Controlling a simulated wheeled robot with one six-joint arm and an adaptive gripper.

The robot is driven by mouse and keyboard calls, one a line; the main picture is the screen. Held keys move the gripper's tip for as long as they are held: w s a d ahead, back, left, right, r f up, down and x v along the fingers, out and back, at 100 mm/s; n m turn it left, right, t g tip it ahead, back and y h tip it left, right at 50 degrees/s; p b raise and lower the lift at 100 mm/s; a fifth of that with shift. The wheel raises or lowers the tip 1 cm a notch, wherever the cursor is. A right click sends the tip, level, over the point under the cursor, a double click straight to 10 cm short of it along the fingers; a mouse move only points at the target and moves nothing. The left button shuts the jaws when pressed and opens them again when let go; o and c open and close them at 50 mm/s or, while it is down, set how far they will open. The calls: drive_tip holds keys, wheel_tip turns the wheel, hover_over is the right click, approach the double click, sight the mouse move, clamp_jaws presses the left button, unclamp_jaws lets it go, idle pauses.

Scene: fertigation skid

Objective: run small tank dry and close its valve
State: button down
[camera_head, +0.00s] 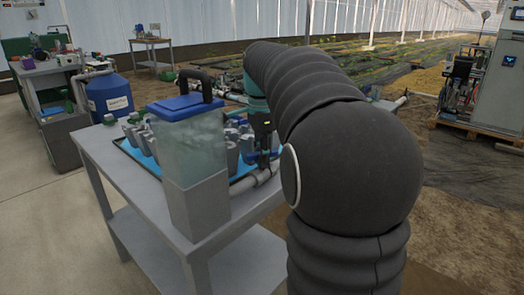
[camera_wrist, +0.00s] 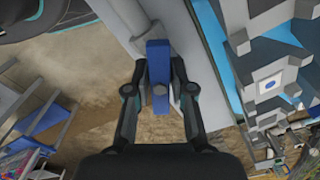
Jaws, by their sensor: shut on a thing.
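A small clear tank (camera_head: 190,150) with a blue lid and a black handle stands upright at the near corner of a grey table. Its upper walls are see-through and greenish, its lower part is opaque grey, and I cannot tell a liquid level. In the wrist view, a blue valve handle (camera_wrist: 158,75) on a light grey pipe (camera_wrist: 128,18) sits between the two dark fingers of my gripper (camera_wrist: 160,88), which is shut on it. In the head view my gripper (camera_head: 262,128) is just right of the tank, above the pipework, partly hidden by my arm.
The grey table (camera_head: 95,145) carries a blue tray with several grey fittings behind the tank. A blue drum (camera_head: 110,97) stands behind at left, near another workbench (camera_head: 45,68). A control cabinet (camera_head: 500,75) on a pallet stands at far right. The floor at left is open.

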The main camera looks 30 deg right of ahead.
drive_tip(key=shift+m, duration=1.1)
drive_tip(key=m, duration=1.1)
drive_tip(key=c, duration=0.9)
unclamp_jaws()
drive_tip(key=shift+c, duration=0.2)
drive_tip(key=shift+r, duration=5)
